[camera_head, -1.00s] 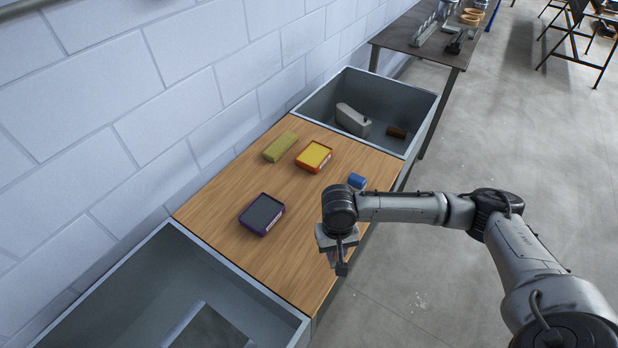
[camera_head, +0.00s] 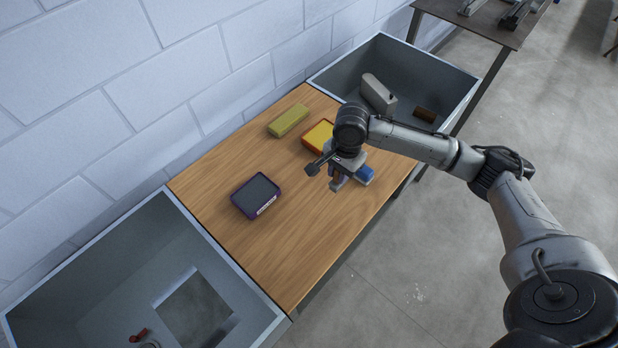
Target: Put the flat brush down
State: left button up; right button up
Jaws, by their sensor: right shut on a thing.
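My right gripper (camera_head: 341,178) points down over the right part of the wooden table (camera_head: 285,240), just left of a blue object (camera_head: 365,172). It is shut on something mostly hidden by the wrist. Only a small purple bit shows between the fingers, so I cannot make out the flat brush's shape or whether it touches the tabletop. My left gripper is not in view.
A purple-rimmed dark box (camera_head: 256,196), an olive block (camera_head: 289,121) and an orange-yellow box (camera_head: 318,136) sit on the table. Grey bins stand at both ends (camera_head: 95,238) (camera_head: 445,72). The table's near middle is clear.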

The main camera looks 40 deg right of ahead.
jog(key=shift+w+a+f+b, duration=0.15)
jog(key=shift+w+f+b, duration=0.25)
jog(key=shift+w+f, duration=1.5)
jog(key=shift+w+a+f+b, duration=0.2)
jog(key=shift+w+f+b, duration=0.25)
jog(key=shift+w+f, duration=1.4)
jog(key=shift+w+a+f+b, duration=0.15)
jog(key=shift+w+f+b, duration=0.25)
jog(key=shift+w+f, duration=1.5)
jog(key=shift+w+r, duration=0.1)
jog(key=shift+r, duration=0.1)
jog(key=shift+f, duration=0.1)
jog(key=o, duration=0.8)
jog(key=shift+o, duration=0.2)
